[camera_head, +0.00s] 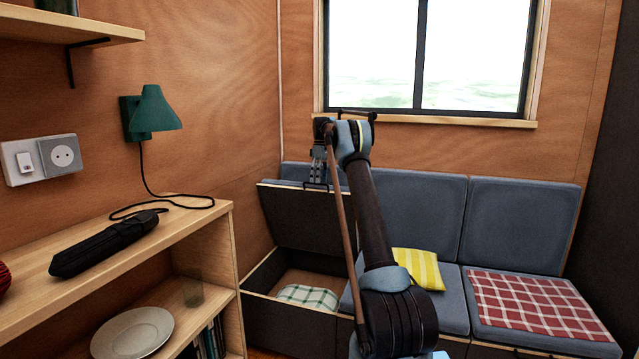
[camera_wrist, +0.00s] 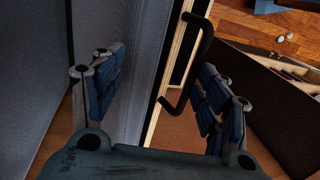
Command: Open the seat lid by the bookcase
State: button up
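The seat lid (camera_head: 312,218) by the bookcase is tilted up, its dark underside showing, over an open seat box (camera_head: 262,322). In the wrist view the lid's pale wooden edge (camera_wrist: 153,122), its grey cushion (camera_wrist: 110,30) and a black bar handle (camera_wrist: 190,62) show. My gripper (camera_head: 317,184) is at the lid's raised top edge. In the wrist view my gripper (camera_wrist: 155,95) has its fingers wide apart, with the lid edge and handle between them. I see no clear grip on the handle.
The bookcase (camera_head: 222,222) stands at left with a black umbrella (camera_head: 105,243), a plate (camera_head: 132,333) and a green lamp (camera_head: 153,112) above. A checked cloth (camera_head: 307,297) lies in the box. Grey seats with a yellow cushion (camera_head: 418,268) and red checked blanket (camera_head: 535,303) are at right.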

jog(key=shift+c, duration=1.2)
jog(key=shift+w+r, duration=0.15)
jog(key=shift+r, duration=0.3)
jog(key=shift+c, duration=0.9)
jog(key=v, duration=0.5)
jog(key=shift+r, duration=0.35)
jog(key=shift+c, duration=0.3)
jog(key=shift+r, duration=0.55)
jog(key=shift+r, duration=0.1)
